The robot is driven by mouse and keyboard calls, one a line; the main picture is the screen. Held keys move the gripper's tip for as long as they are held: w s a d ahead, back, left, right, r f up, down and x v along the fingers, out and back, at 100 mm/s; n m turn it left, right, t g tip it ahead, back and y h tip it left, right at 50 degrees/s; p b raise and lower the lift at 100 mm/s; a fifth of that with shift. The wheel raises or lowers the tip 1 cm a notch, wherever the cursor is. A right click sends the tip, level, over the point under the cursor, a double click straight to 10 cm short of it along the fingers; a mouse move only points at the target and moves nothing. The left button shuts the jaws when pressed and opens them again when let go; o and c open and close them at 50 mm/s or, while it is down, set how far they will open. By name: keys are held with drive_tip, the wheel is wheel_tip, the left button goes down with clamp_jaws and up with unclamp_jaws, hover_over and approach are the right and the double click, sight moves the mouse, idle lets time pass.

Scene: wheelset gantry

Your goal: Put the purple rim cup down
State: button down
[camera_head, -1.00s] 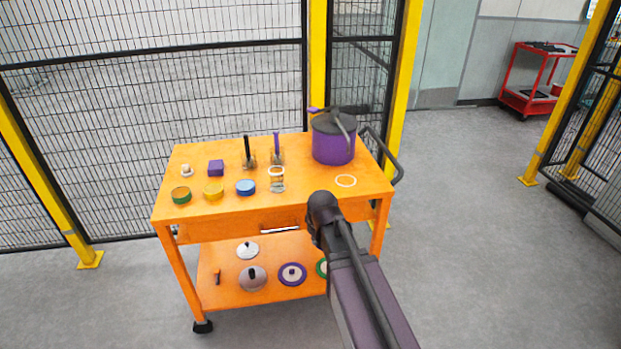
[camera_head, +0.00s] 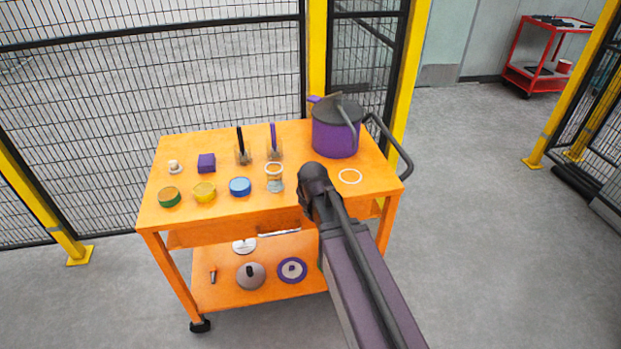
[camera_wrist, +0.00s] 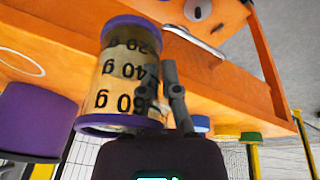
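The purple rim cup (camera_wrist: 124,78) fills the left middle of the wrist view, with purple bands at both ends and black gram marks that read upside down there. My gripper (camera_wrist: 160,82) is shut on the cup's wall, with one finger seen through the cup and the other outside it. The cup shows in front of the orange cart (camera_wrist: 235,95). In the head view my arm covers the gripper and the held cup. The same orange cart (camera_head: 225,222) stands ahead there, and I cannot tell the cup's height above its top.
The purple pot (camera_head: 334,136) stands at the cart's back right, with a white ring (camera_head: 350,177) before it. A pale-rimmed cup (camera_head: 275,179) stands left of my arm. A blue tin (camera_head: 240,187) and other small items occupy the left. Lids lie on the lower shelf.

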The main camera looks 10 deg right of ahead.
drive_tip(key=shift+w, duration=0.2)
drive_tip(key=shift+d+r, duration=0.15)
drive_tip(key=shift+d, duration=0.05)
drive_tip(key=shift+g+y, duration=0.3)
drive_tip(key=shift+y, duration=0.2)
drive_tip(key=d+r+p, duration=0.2)
drive_tip(key=w+d+r+p, duration=0.1)
drive_tip(key=r+p, duration=0.1)
drive_tip(key=p, duration=0.1)
drive_tip(key=shift+d+r, duration=0.25)
drive_tip(key=shift+d, duration=0.1)
drive_tip(key=w+a, duration=0.1)
drive_tip(key=w, duration=0.3)
drive_tip(key=w+a+f+b, duration=0.1)
drive_tip(key=w, duration=0.4)
drive_tip(key=w+a, duration=0.1)
drive_tip(key=w, duration=0.4)
drive_tip(key=shift+w+a+f, duration=0.1)
drive_tip(key=shift+a+f, duration=0.1)
drive_tip(key=shift+a, duration=0.05)
drive_tip(key=shift+w, duration=0.1)
